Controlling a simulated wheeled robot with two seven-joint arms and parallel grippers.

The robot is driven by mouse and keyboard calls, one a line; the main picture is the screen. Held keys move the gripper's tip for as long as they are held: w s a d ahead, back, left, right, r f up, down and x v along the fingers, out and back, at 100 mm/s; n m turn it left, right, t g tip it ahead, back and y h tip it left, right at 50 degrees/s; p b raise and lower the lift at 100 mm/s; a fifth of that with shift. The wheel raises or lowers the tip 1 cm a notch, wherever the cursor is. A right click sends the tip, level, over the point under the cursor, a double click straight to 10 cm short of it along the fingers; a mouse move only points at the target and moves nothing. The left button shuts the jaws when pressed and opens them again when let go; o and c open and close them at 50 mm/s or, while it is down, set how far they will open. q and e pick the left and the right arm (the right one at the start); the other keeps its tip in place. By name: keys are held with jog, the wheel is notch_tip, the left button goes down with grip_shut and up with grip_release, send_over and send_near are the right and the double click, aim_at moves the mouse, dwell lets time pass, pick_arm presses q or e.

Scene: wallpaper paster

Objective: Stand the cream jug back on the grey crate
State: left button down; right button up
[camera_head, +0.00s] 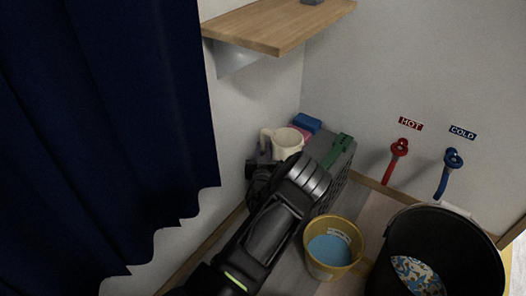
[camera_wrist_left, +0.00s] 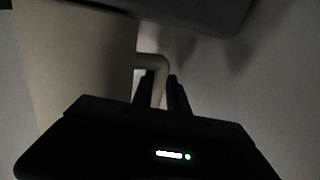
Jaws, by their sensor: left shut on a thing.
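The cream jug (camera_head: 287,143) looks upright at the far left end of the grey crate (camera_head: 343,164), its handle towards the left. My left gripper (camera_head: 264,153) is shut on the jug's handle. In the left wrist view the jug (camera_wrist_left: 75,62) fills the left side, and its handle runs between the two dark fingers (camera_wrist_left: 160,88). My left forearm hides the jug's lower part and much of the crate, so I cannot tell whether the jug's base touches the crate. My right gripper is in neither view.
A blue block (camera_head: 307,123), a pink thing (camera_head: 301,133) and a green tool (camera_head: 337,150) lie by the jug. A wooden shelf (camera_head: 280,25) juts out above. A yellow bucket (camera_head: 334,248) and a black bucket (camera_head: 440,250) stand right of my arm. A dark blue curtain (camera_head: 110,120) hangs left.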

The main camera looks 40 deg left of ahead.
pick_arm(q)
jog(key=shift+f, duration=0.1)
jog(key=c, duration=1.3)
grip_release()
jog(key=shift+r, duration=0.2)
jog(key=shift+s+d+p, duration=0.25)
jog(key=shift+s+p, duration=0.05)
jog(key=shift+s, duration=0.05)
jog(key=p+v, duration=0.3)
jog(key=v, duration=0.8)
jog(key=shift+p, duration=0.35)
jog(key=shift+s, duration=0.1)
